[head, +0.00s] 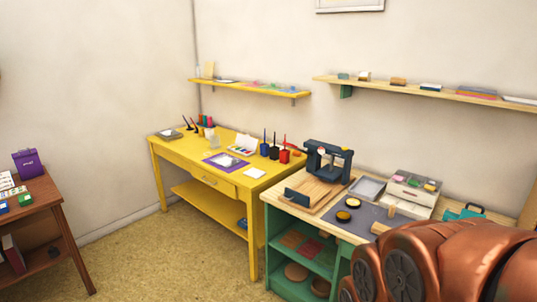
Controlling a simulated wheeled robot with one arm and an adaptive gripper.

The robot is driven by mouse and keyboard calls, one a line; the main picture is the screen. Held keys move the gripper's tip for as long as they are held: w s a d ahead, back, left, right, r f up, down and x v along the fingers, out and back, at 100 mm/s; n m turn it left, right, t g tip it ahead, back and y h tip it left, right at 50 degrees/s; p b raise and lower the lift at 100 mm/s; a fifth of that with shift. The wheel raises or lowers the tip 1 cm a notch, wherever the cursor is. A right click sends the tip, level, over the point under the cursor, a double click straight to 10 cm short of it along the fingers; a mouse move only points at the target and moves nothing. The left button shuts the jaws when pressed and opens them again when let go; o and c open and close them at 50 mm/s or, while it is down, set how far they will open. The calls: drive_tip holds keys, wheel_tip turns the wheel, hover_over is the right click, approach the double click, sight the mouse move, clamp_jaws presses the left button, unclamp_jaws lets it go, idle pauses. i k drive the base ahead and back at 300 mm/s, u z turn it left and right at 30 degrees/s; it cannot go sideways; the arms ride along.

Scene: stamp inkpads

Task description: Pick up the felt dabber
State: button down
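A small tan upright piece (391,211), which may be the felt dabber, stands on the grey mat (364,229) of the green workbench at the right. A second tan piece (379,228) lies in front of it, partly hidden by my copper arm; I cannot tell for sure which one is the dabber. Two round black tins with yellow inside, one of them here (353,202), sit on the mat to the left. My arm fills the lower right corner, but my gripper is not in view.
A dark press (327,162) on a wooden board stands at the bench's back left. A grey tray (368,188) and a pale box (410,192) are behind the mat. A yellow table (188,153) stands further left, a brown table (48,197) at far left. Open floor lies between.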

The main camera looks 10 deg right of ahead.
sight(391, 213)
drive_tip(key=z, duration=1.05)
